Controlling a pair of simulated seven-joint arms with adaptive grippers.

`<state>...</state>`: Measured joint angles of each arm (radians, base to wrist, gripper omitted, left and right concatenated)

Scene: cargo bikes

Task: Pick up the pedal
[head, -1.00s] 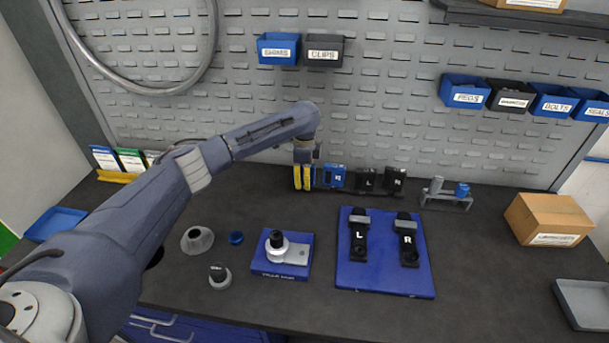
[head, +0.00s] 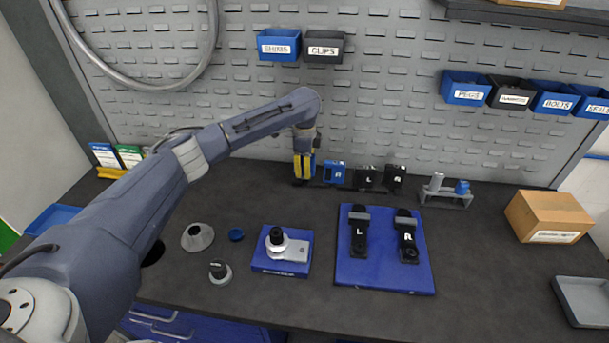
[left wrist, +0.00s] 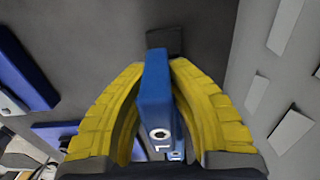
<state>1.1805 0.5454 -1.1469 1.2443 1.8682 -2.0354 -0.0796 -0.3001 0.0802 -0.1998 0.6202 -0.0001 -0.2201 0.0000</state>
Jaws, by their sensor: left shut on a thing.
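My left gripper (head: 304,174) is at the back of the bench, at the left end of a row of pedals. Its yellow fingers are shut on a blue pedal. In the left wrist view this blue pedal (left wrist: 155,95) sits between the fingers, with a round hole and a partly hidden white mark on its near end. In the head view the fingers mostly hide it. To the right stand another blue pedal (head: 335,173), marked R, a black pedal marked L (head: 368,178) and a black pedal marked R (head: 395,178). My right gripper is not in view.
A blue board (head: 385,283) carries black crank arms marked L and R. A small stand (head: 446,199) and a cardboard box (head: 548,217) are to the right.

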